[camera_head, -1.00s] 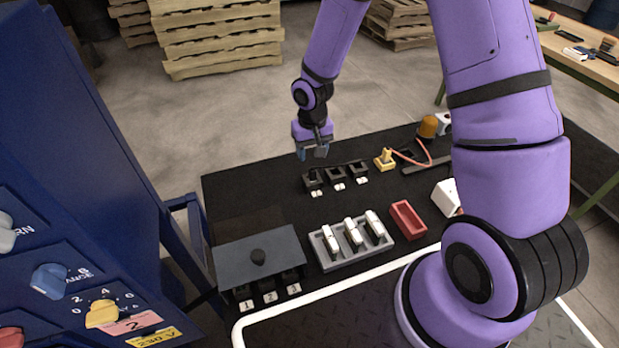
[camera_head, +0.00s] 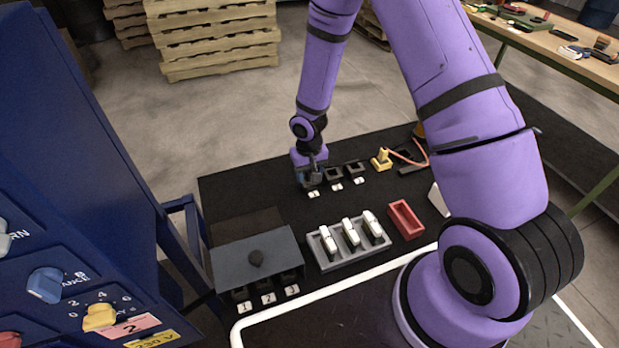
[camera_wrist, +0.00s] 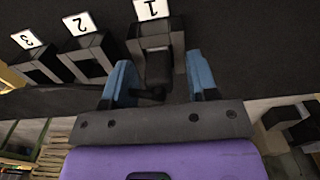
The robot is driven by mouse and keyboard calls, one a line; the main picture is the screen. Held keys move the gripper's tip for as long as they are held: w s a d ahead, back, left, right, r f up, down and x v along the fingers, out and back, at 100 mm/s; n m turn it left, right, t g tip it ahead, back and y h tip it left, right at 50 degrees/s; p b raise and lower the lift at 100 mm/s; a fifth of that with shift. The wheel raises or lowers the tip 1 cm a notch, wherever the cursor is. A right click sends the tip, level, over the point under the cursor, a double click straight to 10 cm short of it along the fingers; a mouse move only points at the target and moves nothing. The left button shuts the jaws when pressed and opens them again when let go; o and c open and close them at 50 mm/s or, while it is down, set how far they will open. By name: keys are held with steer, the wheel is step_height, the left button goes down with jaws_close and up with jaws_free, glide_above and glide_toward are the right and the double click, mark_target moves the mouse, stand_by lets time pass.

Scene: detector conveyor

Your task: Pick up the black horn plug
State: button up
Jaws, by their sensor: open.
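The black horn plug (camera_wrist: 158,72) stands in the holder marked 1 (camera_wrist: 155,32) in the wrist view. My gripper (camera_wrist: 160,78) is open, with one blue finger on each side of the plug; I cannot tell whether either finger touches it. In the head view my gripper (camera_head: 309,182) is down at the leftmost of the three small black holders at the back of the black table and hides most of the plug there.
Holders 2 (camera_head: 334,175) and 3 (camera_head: 355,170) stand close to the right. Beyond them is a yellow plug (camera_head: 381,160) with an orange cable. A grey tray (camera_head: 330,265) with white pieces, a red bin (camera_head: 406,220) and a grey cover (camera_head: 235,262) lie nearer.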

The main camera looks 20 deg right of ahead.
jaws_close()
steer(key=shift+r, duration=0.1)
